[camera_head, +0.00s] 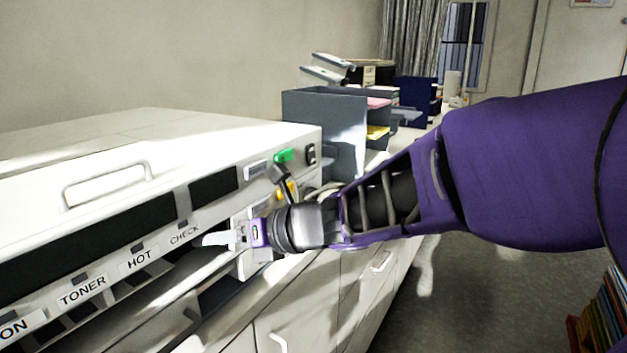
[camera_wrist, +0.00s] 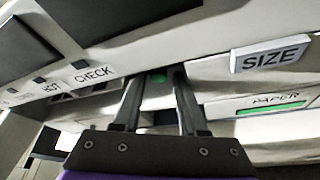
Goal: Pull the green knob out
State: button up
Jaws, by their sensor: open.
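In the head view my gripper (camera_head: 222,239) is at the machine's front, just right of and below CHECK; no knob can be made out there. A green piece (camera_head: 284,155) sits higher on the panel; I cannot tell whether it is the same thing.
The white machine (camera_head: 140,125) has dark slots and TONER (camera_head: 83,291) and HOT (camera_head: 139,259) labels. A SIZE label (camera_wrist: 270,58) and a green-striped PAPER label (camera_wrist: 272,105) are right of my fingers. A grey shelf unit (camera_head: 325,125) stands behind. Open floor lies at right.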

jog(key=shift+s+r, duration=0.15)
jog(key=shift+r, duration=0.05)
grip_shut()
jog(key=shift+s+d, duration=0.1)
jog(key=shift+d, duration=0.05)
jog(key=shift+s+d+f+b, duration=0.1)
jog(key=shift+s+d+b, duration=0.2)
jog(key=shift+d, duration=0.4)
jog(key=shift+s+d+f+b, duration=0.1)
jog(key=shift+s+d, duration=0.3)
jog(key=shift+d, duration=0.3)
grip_release()
jog(key=shift+o, duration=1.4)
jog(key=shift+w, duration=0.1)
jog(key=shift+a+r, duration=0.1)
jog(key=shift+r, duration=0.05)
